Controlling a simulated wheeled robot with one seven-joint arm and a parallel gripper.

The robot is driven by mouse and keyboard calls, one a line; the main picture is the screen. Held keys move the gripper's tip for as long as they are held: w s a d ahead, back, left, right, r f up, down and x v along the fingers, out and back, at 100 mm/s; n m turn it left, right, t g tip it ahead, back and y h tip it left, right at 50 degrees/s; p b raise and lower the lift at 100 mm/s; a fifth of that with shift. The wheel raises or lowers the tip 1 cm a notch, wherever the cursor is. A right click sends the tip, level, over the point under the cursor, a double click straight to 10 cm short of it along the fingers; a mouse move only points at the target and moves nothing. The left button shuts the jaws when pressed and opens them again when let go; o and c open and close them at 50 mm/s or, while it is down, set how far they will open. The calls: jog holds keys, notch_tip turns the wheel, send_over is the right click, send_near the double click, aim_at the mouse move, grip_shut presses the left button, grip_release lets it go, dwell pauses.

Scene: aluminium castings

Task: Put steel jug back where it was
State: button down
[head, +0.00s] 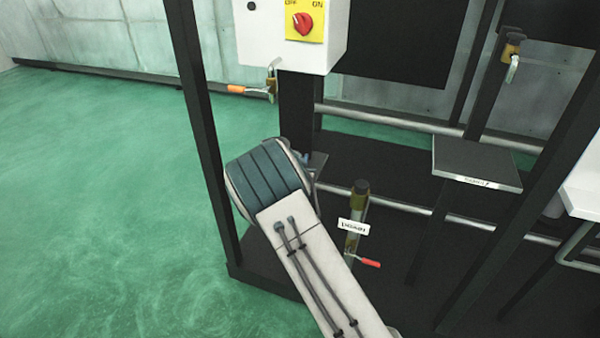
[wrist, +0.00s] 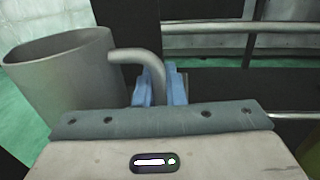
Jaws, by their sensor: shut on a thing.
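The steel jug (wrist: 62,90) is a grey metal cup with an open top and a curved handle. It fills the left of the wrist view and looks roughly upright. My gripper (wrist: 160,88) has its blue fingers shut on the jug's handle, one on each side. In the head view, my own wrist and forearm hide most of the jug and the gripper. From these frames I cannot tell whether the jug's base touches anything, as its lower part is hidden behind my gripper's body.
A dark frame post (head: 205,130) stands left of my arm. A white switch box (head: 265,30) with a red knob is above. A labelled grey shelf (head: 477,163) is at right. A valve with a red handle (head: 355,225) stands beside my forearm. Green floor is clear at left.

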jog(key=shift+w+a+f, duration=0.1)
jog(key=shift+f, duration=1.95)
jog(key=shift+f+b, duration=0.2)
jog(key=shift+b, duration=0.2)
jog(key=c, duration=1.5)
grip_release()
jog(key=shift+r, duration=0.1)
